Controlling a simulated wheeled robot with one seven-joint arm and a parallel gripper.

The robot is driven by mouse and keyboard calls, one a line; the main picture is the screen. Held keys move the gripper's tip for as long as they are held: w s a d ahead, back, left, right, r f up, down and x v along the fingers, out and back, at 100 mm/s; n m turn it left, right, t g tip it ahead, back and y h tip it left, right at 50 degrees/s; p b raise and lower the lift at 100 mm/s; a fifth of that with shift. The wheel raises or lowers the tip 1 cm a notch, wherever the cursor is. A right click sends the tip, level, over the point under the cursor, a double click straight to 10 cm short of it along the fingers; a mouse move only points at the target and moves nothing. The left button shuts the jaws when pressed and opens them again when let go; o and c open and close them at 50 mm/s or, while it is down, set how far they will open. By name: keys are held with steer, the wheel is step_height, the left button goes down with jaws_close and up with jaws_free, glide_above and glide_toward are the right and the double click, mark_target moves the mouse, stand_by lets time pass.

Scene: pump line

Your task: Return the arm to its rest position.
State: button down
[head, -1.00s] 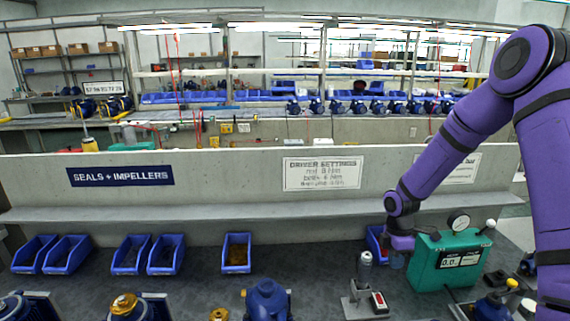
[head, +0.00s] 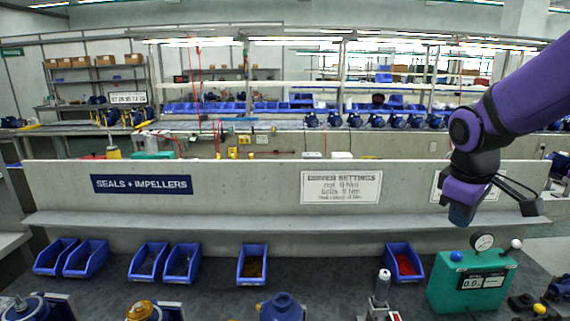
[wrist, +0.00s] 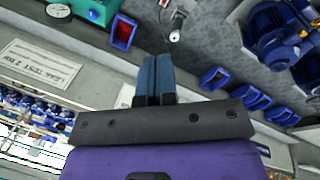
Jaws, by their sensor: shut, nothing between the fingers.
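My gripper (head: 461,214) is raised at the right side of the head view, in front of the partition wall and above the green tester. Its blue fingers are pressed together and empty, which the wrist view (wrist: 153,75) also shows. My purple arm reaches in from the upper right of the head view.
The green tester (head: 470,285) with a gauge stands on the bench at right. A blue bin (head: 404,262) with red parts and a silver-topped driver (head: 382,285) are left of it. More blue bins (head: 252,264) line the wall (head: 240,185). Pump parts stand along the front edge.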

steer(key=s+a+r+m+t+y, duration=0.1)
steer(key=s+r+m, duration=0.2)
steer(key=s, duration=0.5)
steer(key=s+a+r+m+t, duration=0.1)
steer(key=s+r+m, duration=0.3)
steer(key=s, duration=0.4)
steer(key=shift+s+a+r+t+y, duration=0.3)
steer(key=shift+r+t+y, duration=0.1)
steer(key=shift+t, duration=0.4)
